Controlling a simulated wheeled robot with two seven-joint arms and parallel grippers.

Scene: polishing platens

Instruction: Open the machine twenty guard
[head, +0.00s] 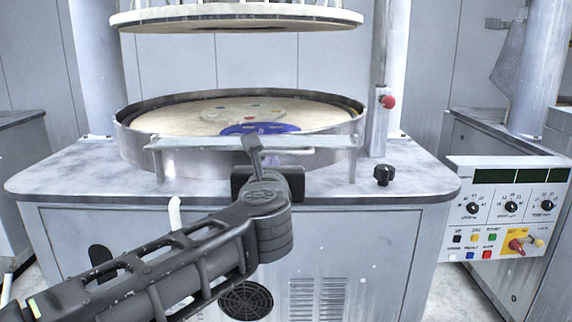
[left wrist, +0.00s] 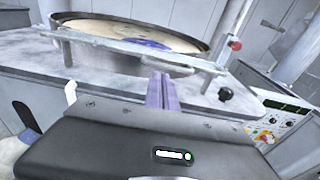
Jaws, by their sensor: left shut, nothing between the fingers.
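The guard (head: 310,143) is a pale, flat bar across the front of the round platen basin (head: 135,118), with legs down to the machine top. It also shows in the left wrist view (left wrist: 110,42), running across above the fingers. My left gripper (head: 252,145) is shut and empty, its fingertips pointing at the middle of the guard. In the left wrist view the closed fingers (left wrist: 161,88) end just below the guard's front edge. I cannot tell whether they touch it. My right gripper is in neither view.
A blue disc (head: 240,130) lies in the basin beneath a raised upper plate (head: 240,17). A red button (head: 388,102) sits on the right post and a black knob (head: 383,175) on the machine top. A control panel (head: 510,220) stands at right.

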